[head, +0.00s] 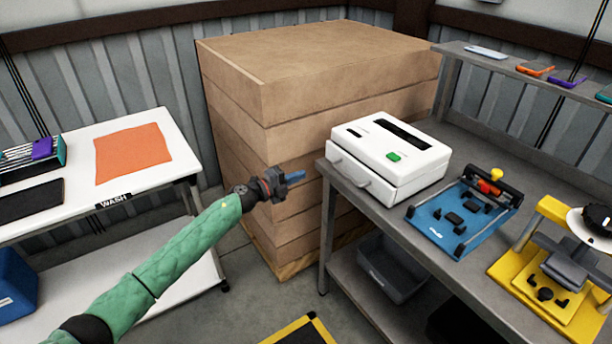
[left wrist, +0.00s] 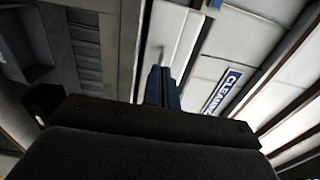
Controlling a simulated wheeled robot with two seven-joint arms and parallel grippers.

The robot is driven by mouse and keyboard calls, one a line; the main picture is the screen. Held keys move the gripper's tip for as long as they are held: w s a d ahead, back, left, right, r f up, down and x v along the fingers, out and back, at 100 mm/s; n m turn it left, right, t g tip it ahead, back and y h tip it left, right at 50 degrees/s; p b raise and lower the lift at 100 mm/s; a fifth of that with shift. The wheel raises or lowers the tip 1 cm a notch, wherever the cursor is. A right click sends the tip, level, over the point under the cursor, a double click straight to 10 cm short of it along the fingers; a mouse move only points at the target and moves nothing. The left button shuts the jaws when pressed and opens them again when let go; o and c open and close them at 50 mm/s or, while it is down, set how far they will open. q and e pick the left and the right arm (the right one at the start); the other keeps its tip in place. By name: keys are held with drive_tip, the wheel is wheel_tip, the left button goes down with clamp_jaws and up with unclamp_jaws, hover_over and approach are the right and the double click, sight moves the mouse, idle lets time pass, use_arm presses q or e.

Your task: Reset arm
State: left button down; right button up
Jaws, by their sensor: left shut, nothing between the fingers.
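My left gripper (head: 296,176) is at the end of the green-sleeved left arm, in the middle of the head view. It is shut and empty, held in the air in front of the stacked wooden boxes (head: 325,75) and left of the grey bench. In the left wrist view its dark blue fingers (left wrist: 162,88) are together. My right gripper is not in view.
A white table (head: 178,131) with an orange cloth (head: 132,152) stands left. The grey bench (head: 345,190) at right holds a white machine (head: 390,155), a blue fixture (head: 455,222) and a yellow press (head: 555,275). A grey bin (head: 385,270) sits below. Open floor lies between.

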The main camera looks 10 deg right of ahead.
use_arm(q)
drive_tip(key=w+a+r+n+t+y, duration=0.4)
drive_tip(key=a+r+n+t+y, duration=0.25)
drive_tip(key=n, duration=0.25)
drive_tip(key=w+a+r+n+t+y, duration=0.4)
drive_tip(key=a+r+n+t+y, duration=0.15)
drive_tip(key=a+n+y, duration=0.35)
drive_tip(key=s+a+f+n+g, duration=0.4)
drive_tip(key=s+a+f, duration=0.1)
drive_tip(key=s+f, duration=0.65)
drive_tip(key=s+a+f+n+g, duration=0.3)
drive_tip(key=s+a+f+g, duration=0.15)
drive_tip(key=s+f, duration=0.7)
drive_tip(key=s+a+f+n+g, duration=0.4)
drive_tip(key=s+a+f, duration=0.2)
drive_tip(key=s+f, duration=0.6)
drive_tip(key=s+f+g, duration=0.1)
drive_tip(key=s+f, duration=0.3)
drive_tip(key=s, duration=0.5)
drive_tip(key=s+a+f+g, duration=0.1)
drive_tip(key=s+f+g, duration=0.1)
drive_tip(key=s+f, duration=0.3)
drive_tip(key=s+f+n+g, duration=0.1)
drive_tip(key=s+f, duration=0.4)
drive_tip(key=s, duration=0.8)
drive_tip(key=shift+s+a, duration=0.2)
drive_tip(key=shift+a, duration=0.1)
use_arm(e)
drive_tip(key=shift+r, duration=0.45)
